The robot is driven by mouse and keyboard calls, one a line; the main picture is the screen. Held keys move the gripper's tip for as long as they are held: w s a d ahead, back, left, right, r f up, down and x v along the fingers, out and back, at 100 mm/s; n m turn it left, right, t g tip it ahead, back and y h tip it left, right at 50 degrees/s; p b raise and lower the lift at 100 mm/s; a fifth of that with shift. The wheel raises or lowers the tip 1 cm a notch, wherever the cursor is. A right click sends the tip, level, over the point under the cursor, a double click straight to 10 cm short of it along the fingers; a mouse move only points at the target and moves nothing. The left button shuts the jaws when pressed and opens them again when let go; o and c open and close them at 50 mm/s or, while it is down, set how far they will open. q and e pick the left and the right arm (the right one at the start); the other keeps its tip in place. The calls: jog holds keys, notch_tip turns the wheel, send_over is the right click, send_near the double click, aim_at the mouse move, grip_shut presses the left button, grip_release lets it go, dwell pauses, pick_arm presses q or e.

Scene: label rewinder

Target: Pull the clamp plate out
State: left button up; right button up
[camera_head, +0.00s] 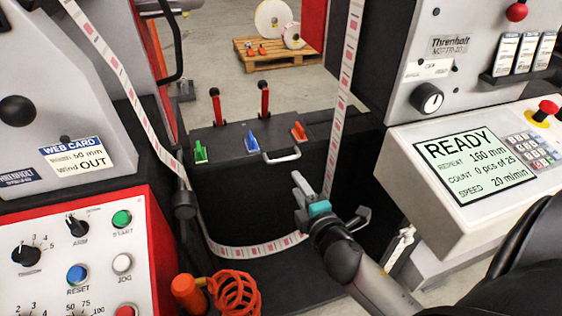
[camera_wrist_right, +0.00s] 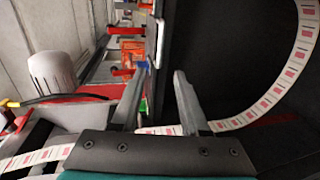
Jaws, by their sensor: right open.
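I cannot tell for certain which part is the clamp plate. The black block (camera_head: 233,140) in the middle has a pale U-shaped handle (camera_head: 281,157) at its front edge. The handle seems to show as a pale bar in the right wrist view (camera_wrist_right: 159,43). My right gripper (camera_head: 299,190) is open and empty, in front of the block and below the handle, apart from it. Its two fingers (camera_wrist_right: 158,88) show spread in the wrist view, with the printed label web behind them. My left gripper is not in view.
The label web (camera_head: 262,248) hangs in a loop around the block's front. Two red levers (camera_head: 265,100) and green, blue (camera_head: 250,142) and orange clips stand on the block. A control panel (camera_head: 85,255) stands left, a READY screen (camera_head: 475,165) right. An orange coiled hose (camera_head: 235,293) is low front.

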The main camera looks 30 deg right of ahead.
aim_at(282, 161)
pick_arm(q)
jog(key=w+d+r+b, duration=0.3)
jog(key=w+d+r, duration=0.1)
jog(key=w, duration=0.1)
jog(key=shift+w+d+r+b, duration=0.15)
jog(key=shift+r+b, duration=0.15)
pick_arm(e)
jog(key=shift+x, duration=6.65)
jog(key=shift+d, duration=0.1)
jog(key=shift+c, duration=0.2)
grip_shut()
